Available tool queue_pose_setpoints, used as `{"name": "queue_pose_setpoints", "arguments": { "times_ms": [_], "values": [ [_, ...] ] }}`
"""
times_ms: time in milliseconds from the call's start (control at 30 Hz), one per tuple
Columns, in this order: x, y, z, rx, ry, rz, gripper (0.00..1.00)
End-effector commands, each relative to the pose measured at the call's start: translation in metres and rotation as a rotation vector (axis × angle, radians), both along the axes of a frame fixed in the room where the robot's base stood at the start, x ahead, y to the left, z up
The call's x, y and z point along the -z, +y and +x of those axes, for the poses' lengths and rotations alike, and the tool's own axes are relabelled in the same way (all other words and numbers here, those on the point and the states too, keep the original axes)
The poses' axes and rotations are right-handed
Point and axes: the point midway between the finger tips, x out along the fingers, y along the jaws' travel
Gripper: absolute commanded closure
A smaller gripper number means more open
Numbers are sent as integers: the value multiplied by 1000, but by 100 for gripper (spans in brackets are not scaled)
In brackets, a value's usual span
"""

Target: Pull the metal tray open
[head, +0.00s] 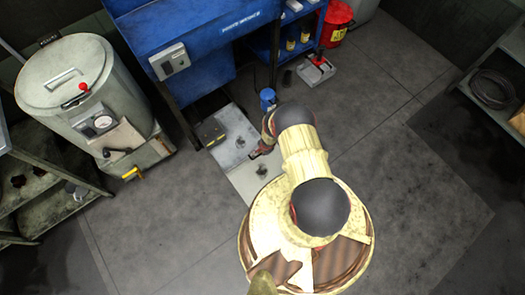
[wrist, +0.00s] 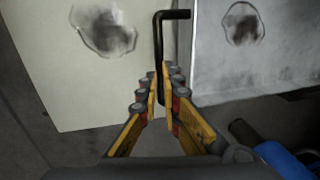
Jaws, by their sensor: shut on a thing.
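The metal tray (head: 232,128) is a grey, stained plate low at the floor, in front of the blue machine. In the wrist view the grey tray (wrist: 260,65) fills the upper right, with a dark stain on it. A black bent rod handle (wrist: 159,45) stands at its left edge, beside a paler panel. My gripper (wrist: 163,90) is shut on this handle, with its fingers on either side of the rod. The handle's lower part is partly hidden by the fingers. In the head view my gripper (head: 260,152) is at the tray's right edge.
The paler panel (head: 250,181) lies at the tray's near end. A blue can (head: 267,100) stands close to my arm. The blue machine (head: 200,45) stands behind. Open floor (head: 400,160) lies to the right.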

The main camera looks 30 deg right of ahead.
Motion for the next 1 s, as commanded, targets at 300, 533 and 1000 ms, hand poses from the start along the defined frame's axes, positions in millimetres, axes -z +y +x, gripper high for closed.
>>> {"name": "queue_pose_setpoints", "arguments": {
  "times_ms": [300,533,1000],
  "values": [
    [4,1,-6,0,7,0,92],
    [3,1,-5,0,6,1,79],
    [-1,0,-1,0,1,0,73]
  ]
}}
